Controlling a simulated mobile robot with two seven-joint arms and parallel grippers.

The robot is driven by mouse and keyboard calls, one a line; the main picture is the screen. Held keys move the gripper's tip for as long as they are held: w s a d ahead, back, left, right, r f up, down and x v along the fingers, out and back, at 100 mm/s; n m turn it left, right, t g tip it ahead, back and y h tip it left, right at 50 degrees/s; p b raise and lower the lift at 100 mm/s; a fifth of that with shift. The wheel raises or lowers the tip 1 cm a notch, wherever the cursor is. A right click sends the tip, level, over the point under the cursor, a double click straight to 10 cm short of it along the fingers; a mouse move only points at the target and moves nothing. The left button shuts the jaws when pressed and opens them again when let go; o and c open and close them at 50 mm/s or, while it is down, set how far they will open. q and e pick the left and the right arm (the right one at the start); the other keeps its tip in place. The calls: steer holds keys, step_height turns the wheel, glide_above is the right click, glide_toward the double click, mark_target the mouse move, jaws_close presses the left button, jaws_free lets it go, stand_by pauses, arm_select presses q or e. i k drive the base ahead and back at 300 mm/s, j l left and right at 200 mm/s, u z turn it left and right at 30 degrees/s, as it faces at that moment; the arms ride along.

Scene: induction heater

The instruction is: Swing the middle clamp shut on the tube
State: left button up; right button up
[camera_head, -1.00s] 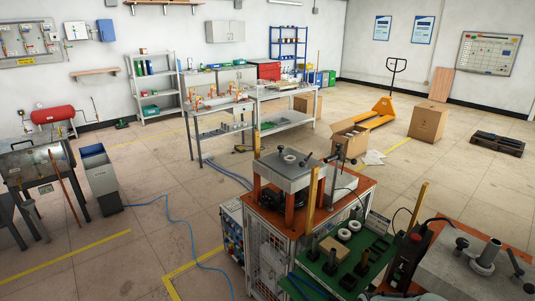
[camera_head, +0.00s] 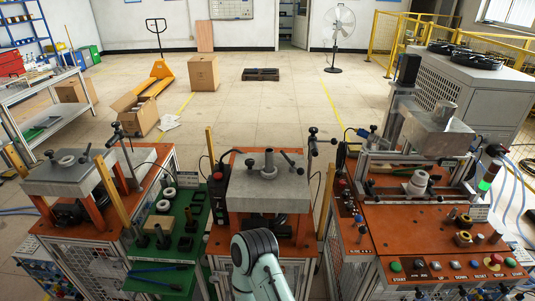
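The middle machine has a grey metal block (camera_head: 270,190) on an orange frame. A short grey upright tube (camera_head: 269,162) stands in a round collar on top of the block. Small black-knobbed clamp parts sit on either side of it: a short one (camera_head: 250,164) at the left and a lever slanting up (camera_head: 291,160) at the right. Neither appears to touch the tube, but how they meet it is too small to tell. A pale rounded link of one of my arms rises at the bottom centre in front of this machine. Neither gripper is in view.
A similar machine (camera_head: 72,184) stands at the left and a larger orange-topped station (camera_head: 445,232) at the right. A green tray (camera_head: 160,275) with white rings and dark blocks lies between left and middle machines. A dark post with a black knob (camera_head: 313,142) stands beside the middle block.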

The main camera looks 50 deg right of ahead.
mark_target(300, 172)
steer(key=z, duration=1.9)
steer(key=i+j, duration=0.1)
steer(key=j, duration=0.35)
steer(key=i+j, duration=0.1)
steer(key=j, duration=0.35)
steer(key=i+j, duration=0.1)
steer(key=j, duration=0.4)
